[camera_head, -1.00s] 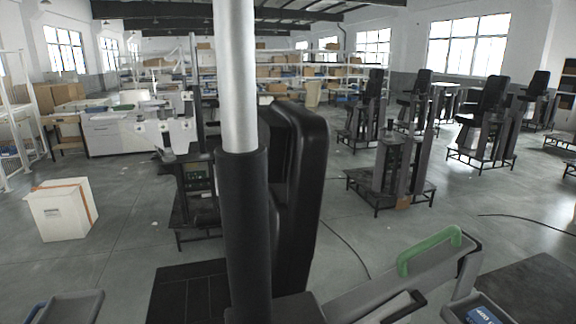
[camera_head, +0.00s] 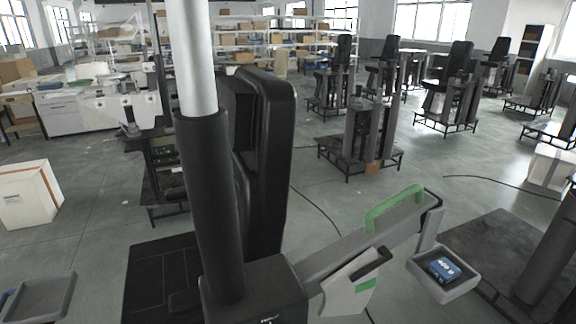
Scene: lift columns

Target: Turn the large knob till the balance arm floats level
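A lift column stands close in front of me, with a silver post (camera_head: 192,60) in a black sleeve (camera_head: 208,200) on a black housing (camera_head: 255,295). A grey arm (camera_head: 345,250) runs from the housing up to the right and carries a green handle (camera_head: 392,208). It looks tilted, its right end higher in the picture. Below it is a pale grey plate (camera_head: 345,292) with a green patch and a dark end piece. I cannot make out a large knob. Neither of my grippers shows.
A black padded backrest (camera_head: 270,160) stands behind the column. A grey tray (camera_head: 460,290) holding a blue box (camera_head: 444,268) is at the right, and another grey tray (camera_head: 45,297) is at lower left. A white box (camera_head: 25,195) stands on the floor. Similar machines stand farther back.

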